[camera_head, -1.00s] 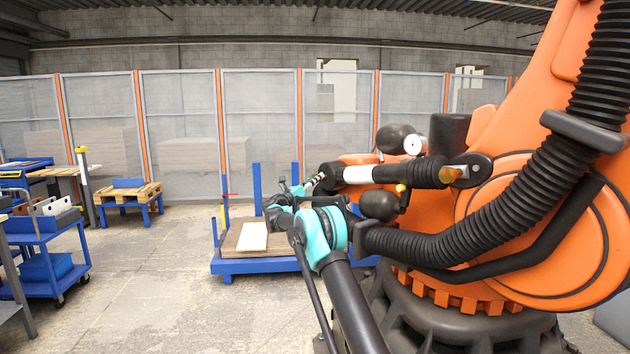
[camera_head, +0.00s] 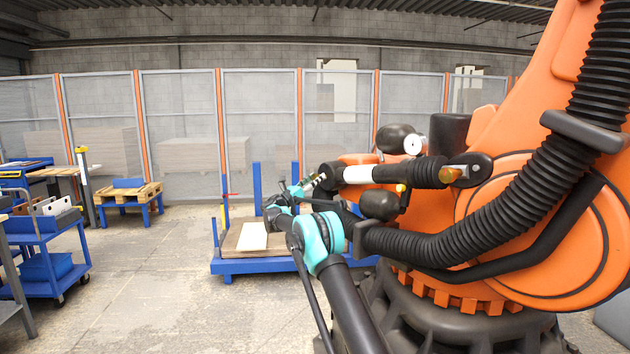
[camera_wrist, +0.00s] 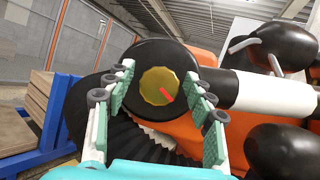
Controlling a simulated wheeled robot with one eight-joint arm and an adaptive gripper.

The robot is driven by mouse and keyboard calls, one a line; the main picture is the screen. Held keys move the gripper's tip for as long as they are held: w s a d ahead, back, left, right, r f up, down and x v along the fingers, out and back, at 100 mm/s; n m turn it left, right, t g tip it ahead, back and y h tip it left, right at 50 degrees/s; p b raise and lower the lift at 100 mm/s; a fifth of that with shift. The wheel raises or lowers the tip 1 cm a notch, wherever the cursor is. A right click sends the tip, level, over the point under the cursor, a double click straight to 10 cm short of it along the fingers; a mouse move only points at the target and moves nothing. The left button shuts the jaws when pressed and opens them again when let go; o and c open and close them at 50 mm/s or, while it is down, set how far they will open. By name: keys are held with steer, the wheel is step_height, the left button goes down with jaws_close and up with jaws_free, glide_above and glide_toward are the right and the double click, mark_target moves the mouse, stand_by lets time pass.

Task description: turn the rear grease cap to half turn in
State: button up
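The rear grease cap (camera_wrist: 152,82) is a round gold knob with a scalloped edge. It sits in the dark round end of the orange machine's cylinder. A red mark on its face points to the lower right in the wrist view. My gripper (camera_wrist: 160,84) has its teal-padded fingers on either side of the cap, with visible gaps, and holds nothing. How deep the fingertips reach along the cap is hard to tell. In the head view my gripper (camera_head: 308,186) is at the cylinder's left end, where the cap is mostly hidden.
The large orange robot (camera_head: 530,220) with its black ribbed hose (camera_head: 490,225) fills the right side. A white-banded cylinder (camera_head: 360,174) and black rounded parts (camera_wrist: 280,150) lie close to my gripper. A blue pallet stand (camera_head: 250,266) with boards is behind my arm.

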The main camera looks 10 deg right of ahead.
steer(key=v, duration=1.2)
steer(key=shift+s, duration=0.1)
steer(key=s+r+m+t+y, duration=0.1)
steer(key=s+r+m+y, duration=0.2)
steer(key=m, duration=0.6)
steer(key=s+r+m+t+y, duration=0.1)
steer(key=s+m+y, duration=0.35)
steer(key=m, duration=0.45)
steer(key=x, duration=1.1)
steer(key=a+x, duration=0.1)
steer(key=x, duration=0.4)
steer(key=shift+w+d, duration=0.3)
steer(key=shift+w, duration=0.35)
